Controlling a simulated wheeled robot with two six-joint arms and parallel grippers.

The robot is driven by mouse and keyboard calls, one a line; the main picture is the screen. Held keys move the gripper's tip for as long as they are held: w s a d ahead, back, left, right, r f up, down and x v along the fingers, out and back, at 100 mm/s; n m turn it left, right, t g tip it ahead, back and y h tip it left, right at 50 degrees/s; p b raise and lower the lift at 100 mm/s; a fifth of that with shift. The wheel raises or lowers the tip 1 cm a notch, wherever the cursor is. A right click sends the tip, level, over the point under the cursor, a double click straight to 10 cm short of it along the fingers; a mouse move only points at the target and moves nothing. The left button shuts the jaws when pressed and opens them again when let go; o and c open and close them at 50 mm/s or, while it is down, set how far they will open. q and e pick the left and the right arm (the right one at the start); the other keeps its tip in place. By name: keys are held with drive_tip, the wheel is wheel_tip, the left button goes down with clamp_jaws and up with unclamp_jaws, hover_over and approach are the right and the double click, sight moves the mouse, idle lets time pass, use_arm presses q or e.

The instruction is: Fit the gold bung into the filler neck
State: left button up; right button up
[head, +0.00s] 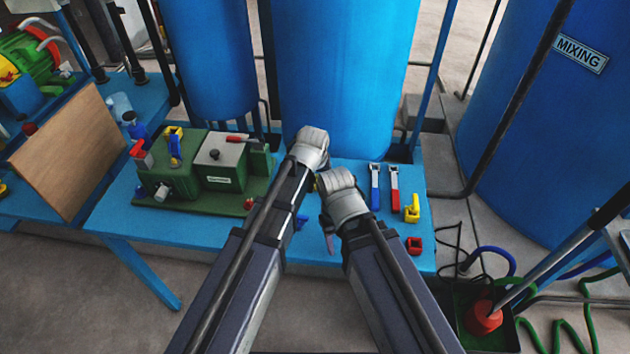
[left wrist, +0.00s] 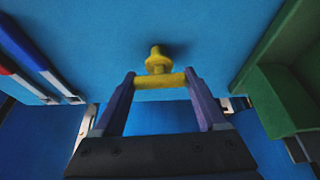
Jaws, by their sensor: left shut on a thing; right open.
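The gold bung (left wrist: 157,60) shows in the left wrist view, a round knob on a wide collar. My left gripper (left wrist: 160,82) is shut on it, with a purple finger at each side. The bung is close to the blue bench top and casts a shadow there. In the head view my left gripper is hidden by my arms. My right gripper (head: 328,232) is open over the bench, mostly covered by its own wrist. The green machine (head: 190,205) stands to the left; I cannot make out which part is the filler neck.
On the blue bench (head: 205,232) to the right lie a blue-handled lever (head: 375,190), a red-handled lever (head: 394,190), a yellow part (head: 412,208) and a red block (head: 414,245). Blue tanks (head: 345,70) stand behind. A wooden board (head: 70,150) leans at the left.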

use_arm(q)
drive_tip(key=shift+c, duration=0.5)
wheel_tip(320, 180, up, 10)
drive_tip(key=p, duration=1)
drive_tip(key=shift+r, duration=0.1)
use_arm(e)
wheel_tip(320, 180, up, 10)
use_arm(q)
drive_tip(key=shift+a, duration=0.1)
use_arm(e)
drive_tip(key=shift+a, duration=0.1)
